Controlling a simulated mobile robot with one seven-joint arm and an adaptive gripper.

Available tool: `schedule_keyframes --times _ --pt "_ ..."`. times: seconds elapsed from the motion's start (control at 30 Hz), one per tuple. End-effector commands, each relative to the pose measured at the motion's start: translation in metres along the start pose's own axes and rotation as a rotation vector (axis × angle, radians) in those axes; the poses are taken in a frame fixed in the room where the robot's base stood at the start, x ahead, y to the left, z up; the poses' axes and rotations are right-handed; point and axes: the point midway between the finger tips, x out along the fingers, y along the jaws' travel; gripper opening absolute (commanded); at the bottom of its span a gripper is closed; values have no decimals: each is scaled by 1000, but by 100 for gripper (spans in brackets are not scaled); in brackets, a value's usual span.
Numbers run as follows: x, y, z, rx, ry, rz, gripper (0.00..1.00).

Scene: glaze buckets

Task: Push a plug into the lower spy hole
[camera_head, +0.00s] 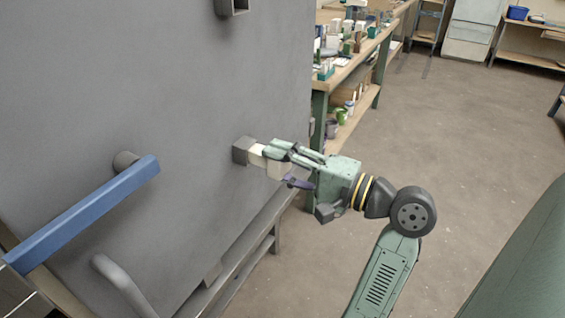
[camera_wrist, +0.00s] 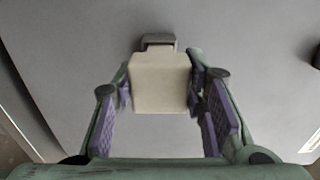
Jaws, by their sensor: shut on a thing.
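A cream plug (camera_head: 257,155) is held in my gripper (camera_head: 281,158), up against the lower spy hole (camera_head: 241,150), a dark square collar on the grey kiln face (camera_head: 195,95). The plug's narrower front end meets the collar; how far it is inside I cannot tell. In the wrist view the plug's broad block (camera_wrist: 160,82) sits between the purple-padded fingers of my gripper and covers most of the lower spy hole's collar (camera_wrist: 158,40). The upper spy hole (camera_head: 231,7) is a similar square collar at the top of the head view.
A blue handle bar (camera_head: 90,210) and a grey curved handle (camera_head: 122,285) stick out from the kiln face at the left. A workbench (camera_head: 345,70) with bottles and pots stands behind. The floor to the right (camera_head: 460,130) is clear.

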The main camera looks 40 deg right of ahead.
Motion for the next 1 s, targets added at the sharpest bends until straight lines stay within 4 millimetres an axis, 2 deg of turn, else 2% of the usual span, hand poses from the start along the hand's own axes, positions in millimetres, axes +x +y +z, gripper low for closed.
schedule_keyframes --times 0.5,1.0 --pt "18 -1 1 -1 -1 0 9" --pt "20 -1 0 0 0 -1 9"
